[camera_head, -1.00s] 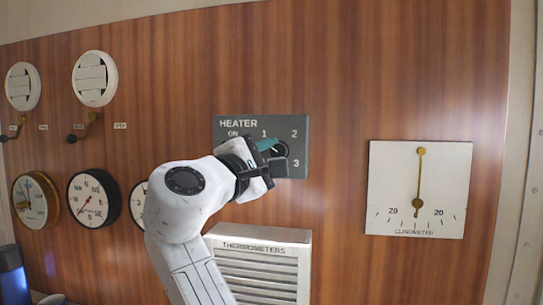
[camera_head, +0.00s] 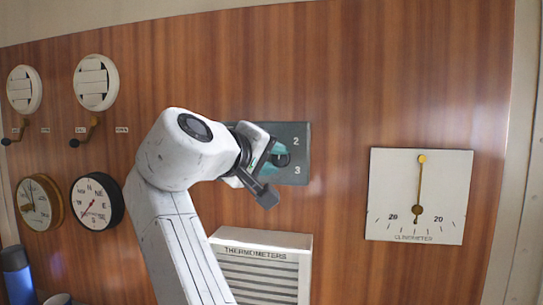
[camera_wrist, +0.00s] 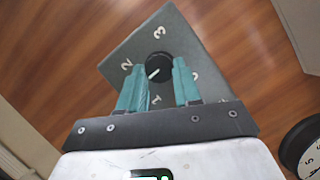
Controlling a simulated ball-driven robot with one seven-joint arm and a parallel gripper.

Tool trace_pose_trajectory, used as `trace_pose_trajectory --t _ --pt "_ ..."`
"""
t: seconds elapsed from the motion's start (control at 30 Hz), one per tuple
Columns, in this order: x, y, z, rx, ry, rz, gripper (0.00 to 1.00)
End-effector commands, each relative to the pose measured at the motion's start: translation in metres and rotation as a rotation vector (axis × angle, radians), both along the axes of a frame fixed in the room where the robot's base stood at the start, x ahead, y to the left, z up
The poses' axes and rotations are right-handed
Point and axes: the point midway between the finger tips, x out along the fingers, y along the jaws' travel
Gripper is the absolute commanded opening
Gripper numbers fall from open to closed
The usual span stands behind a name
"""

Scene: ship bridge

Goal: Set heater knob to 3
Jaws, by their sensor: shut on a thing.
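The heater panel (camera_head: 298,178) is a dark grey plate on the wood wall, and my gripper hides its left part in the head view. It also shows in the wrist view (camera_wrist: 200,32), with a 3 at the top and a 2 at the left. The black round heater knob (camera_wrist: 159,60) sits in the panel's middle. Its white pointer mark faces lower left in the wrist view, between the 2 and a partly hidden number below. My gripper (camera_wrist: 160,69) has teal fingers on either side of the knob and is shut on it.
A white louvred thermometers box (camera_head: 262,270) sits below the panel. A white clinometer (camera_head: 419,196) hangs to the right. Round gauges (camera_head: 96,201) and levers with round vents (camera_head: 96,82) are at the left. The wall between panel and clinometer is clear.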

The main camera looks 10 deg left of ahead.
Motion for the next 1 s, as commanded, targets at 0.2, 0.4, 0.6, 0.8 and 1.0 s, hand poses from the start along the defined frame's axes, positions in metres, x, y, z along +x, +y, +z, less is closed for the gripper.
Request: trace_pose_trajectory --t 0.2,0.4,0.6,0.8,1.0 --pt "0.0003 -0.0022 0.0003 0.209 -0.001 -0.002 0.03" --pt "0.0001 -0.0034 0.0009 0.399 -0.007 -0.003 0.03" --pt "0.0002 -0.0055 0.0013 0.588 -0.014 -0.004 0.03" --pt "0.0003 -0.0074 0.0013 0.778 -0.019 -0.003 0.03" --pt "0.0000 -0.0089 0.0006 0.967 -0.025 -0.005 0.03"
